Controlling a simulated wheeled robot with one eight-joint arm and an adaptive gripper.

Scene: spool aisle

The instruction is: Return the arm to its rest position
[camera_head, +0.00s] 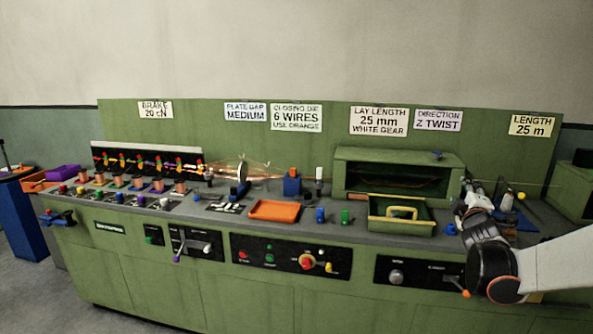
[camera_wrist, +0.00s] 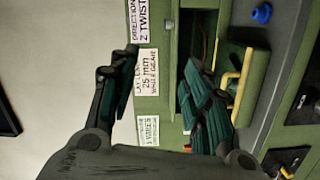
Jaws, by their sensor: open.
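My arm (camera_head: 560,272) reaches in from the right edge in the head view, in front of the right end of the green machine bench. My gripper (camera_head: 474,190) is over the right part of the bench top, right of a green tray with a yellow handle (camera_head: 401,225). In the wrist view my gripper (camera_wrist: 155,88) has its two dark fingers spread wide, with nothing between them. The wrist picture is turned sideways, and the sign panel shows behind the fingers.
A green housing with an open front (camera_head: 397,156) stands behind the tray. An orange tray (camera_head: 274,211) and several small coloured pieces sit on the bench (camera_head: 352,237). Panels with knobs and levers line its front. A blue stand (camera_head: 28,219) is at the far left.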

